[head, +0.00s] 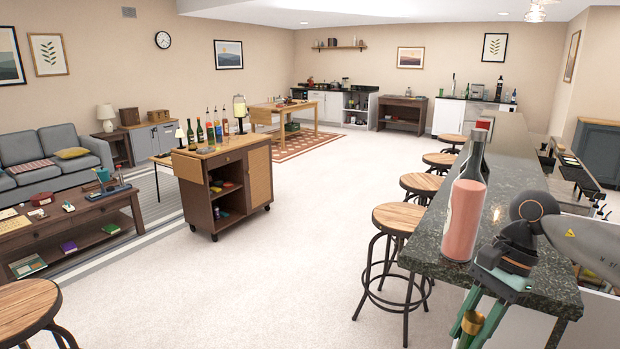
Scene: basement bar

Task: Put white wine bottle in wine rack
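A tall bottle (466,208) with a pale pink body and a dark neck stands upright on the dark stone bar counter at the right. I cannot tell whether it is the white wine bottle. Several smaller bottles (210,130) stand on the wooden cart; their labels are too small to read. I cannot make out a wine rack. My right gripper (478,326) points down at the bottom edge, in front of the counter's near end, apart from the pink bottle. Its green fingers are partly cut off, with a gold-coloured piece between them. My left gripper is not in view.
The bar counter (536,236) runs away along the right, with several round stools (398,218) beside it. The cart (233,180) stands mid-room. A coffee table (75,222) and sofa are at the left. The pale floor between cart and stools is clear.

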